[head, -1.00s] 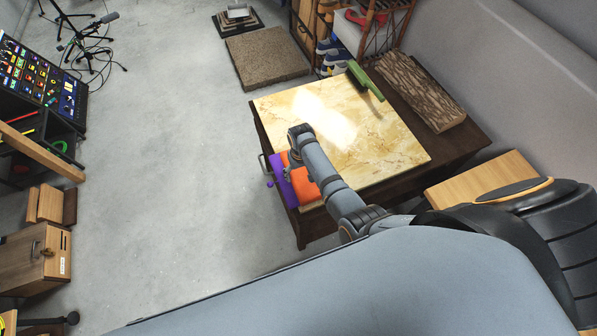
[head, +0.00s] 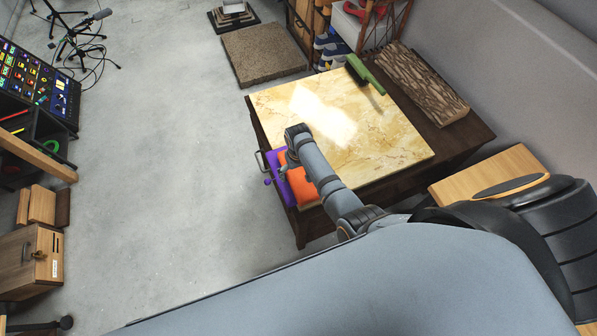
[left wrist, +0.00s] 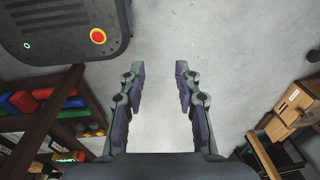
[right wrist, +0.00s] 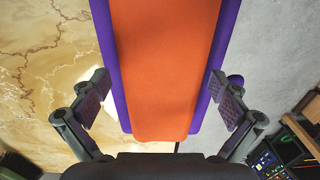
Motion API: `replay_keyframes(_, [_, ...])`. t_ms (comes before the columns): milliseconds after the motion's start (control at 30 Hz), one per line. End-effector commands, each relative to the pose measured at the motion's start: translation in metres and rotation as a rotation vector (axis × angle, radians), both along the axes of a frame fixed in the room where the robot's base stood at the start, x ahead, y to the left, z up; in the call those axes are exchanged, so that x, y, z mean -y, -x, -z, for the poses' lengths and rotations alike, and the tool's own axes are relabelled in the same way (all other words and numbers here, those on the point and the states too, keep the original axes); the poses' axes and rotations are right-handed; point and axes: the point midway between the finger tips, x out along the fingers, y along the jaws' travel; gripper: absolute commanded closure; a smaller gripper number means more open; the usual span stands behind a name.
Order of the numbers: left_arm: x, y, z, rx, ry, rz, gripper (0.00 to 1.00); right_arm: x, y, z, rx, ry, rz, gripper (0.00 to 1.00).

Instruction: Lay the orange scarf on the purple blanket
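The orange scarf (head: 302,188) lies on the purple blanket (head: 275,163) at the left front edge of the marble-topped table, partly hidden by my right arm. In the right wrist view the scarf (right wrist: 165,65) runs as a flat strip along the blanket, with purple blanket (right wrist: 227,30) showing on both sides. My right gripper (right wrist: 160,92) is open, its fingers apart on either side of the cloths, with no cloth pinched. My left gripper (left wrist: 160,72) is open and empty above grey floor, and is outside the head view.
The marble tabletop (head: 385,150) is mostly clear. A green-handled brush (head: 365,76) lies at its far edge and a bark-like slab (head: 422,88) lies behind. A wooden cabinet (head: 30,262) stands at left. Shelves (left wrist: 45,110) stand near my left gripper.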

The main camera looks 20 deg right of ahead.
Motion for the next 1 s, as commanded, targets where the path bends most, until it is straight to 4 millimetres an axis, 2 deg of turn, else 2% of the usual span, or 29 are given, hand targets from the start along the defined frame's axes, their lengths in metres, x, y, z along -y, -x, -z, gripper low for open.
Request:
replay_keyframes(233, [0.000,-0.008,-0.001,0.013,-0.001,0.001,0.67,0.000,0.000,0.000,0.000,0.000,0.000,0.00])
replay_keyframes(367, [0.000,-0.012,-0.004,0.018,0.000,0.000,0.67,0.000,-0.001,-0.010,0.002,0.000,0.000,0.00])
replay_keyframes(733, [-0.001,-0.012,-0.004,0.019,-0.001,0.001,0.67,-0.001,-0.001,-0.094,0.004,-0.001,0.000,0.00])
replay_keyframes(900, [-0.001,-0.011,-0.002,0.017,-0.001,0.001,0.67,0.000,-0.001,-0.117,0.001,0.000,0.000,0.00])
replay_keyframes(1000, [-0.001,-0.011,-0.002,0.017,-0.001,0.001,0.67,0.000,0.000,-0.123,0.000,0.000,0.000,0.00])
